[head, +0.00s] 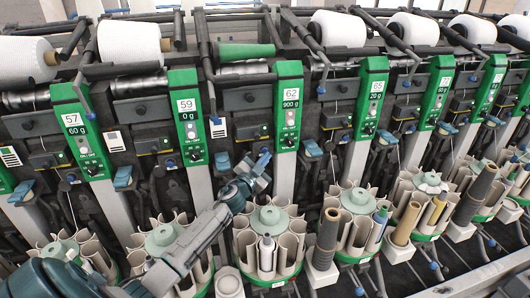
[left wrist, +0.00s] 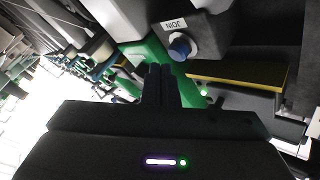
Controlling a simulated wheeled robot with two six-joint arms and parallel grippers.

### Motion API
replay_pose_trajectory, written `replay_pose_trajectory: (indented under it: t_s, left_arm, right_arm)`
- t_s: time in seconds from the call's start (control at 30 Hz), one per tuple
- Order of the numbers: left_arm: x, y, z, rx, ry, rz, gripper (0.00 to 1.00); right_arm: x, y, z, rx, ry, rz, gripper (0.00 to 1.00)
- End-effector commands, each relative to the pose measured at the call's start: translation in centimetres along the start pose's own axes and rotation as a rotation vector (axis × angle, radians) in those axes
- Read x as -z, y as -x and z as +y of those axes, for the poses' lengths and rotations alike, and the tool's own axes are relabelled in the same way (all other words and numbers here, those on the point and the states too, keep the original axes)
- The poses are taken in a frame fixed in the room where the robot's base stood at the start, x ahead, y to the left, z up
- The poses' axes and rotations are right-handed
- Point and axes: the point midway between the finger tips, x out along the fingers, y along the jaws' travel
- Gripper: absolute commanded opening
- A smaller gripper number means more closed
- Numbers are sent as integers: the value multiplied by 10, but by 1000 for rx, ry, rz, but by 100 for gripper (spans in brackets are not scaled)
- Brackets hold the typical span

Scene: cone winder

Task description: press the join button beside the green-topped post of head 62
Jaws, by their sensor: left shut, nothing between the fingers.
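The green-topped post of head 62 (head: 288,105) stands in the middle of the head view, with a white number plate and a "900 g" display. My left gripper (head: 264,158) is just left of this post's lower part, its fingers shut and empty. In the left wrist view the shut fingers (left wrist: 161,84) point towards a grey housing with a round blue button (left wrist: 182,45) and a "JOIN" label (left wrist: 174,24). The button is beyond the fingertips and slightly right; I see no contact. My right gripper is not in view.
Neighbouring posts 59 (head: 187,117) and 65 (head: 371,105) stand either side. A green cone (head: 245,50) lies above head 62. In the left wrist view a yellow-edged bar (left wrist: 240,73) is right of the fingers.

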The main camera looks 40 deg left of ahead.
Motion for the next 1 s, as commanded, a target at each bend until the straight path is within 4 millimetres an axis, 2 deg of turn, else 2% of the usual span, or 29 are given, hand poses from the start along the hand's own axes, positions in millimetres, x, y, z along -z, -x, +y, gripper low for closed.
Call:
replay_pose_trajectory:
  t_s: [1.0]
  left_arm:
    - [-6, -8, -7, 0, -1, -1, 0]
  right_arm:
    - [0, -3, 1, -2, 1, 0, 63]
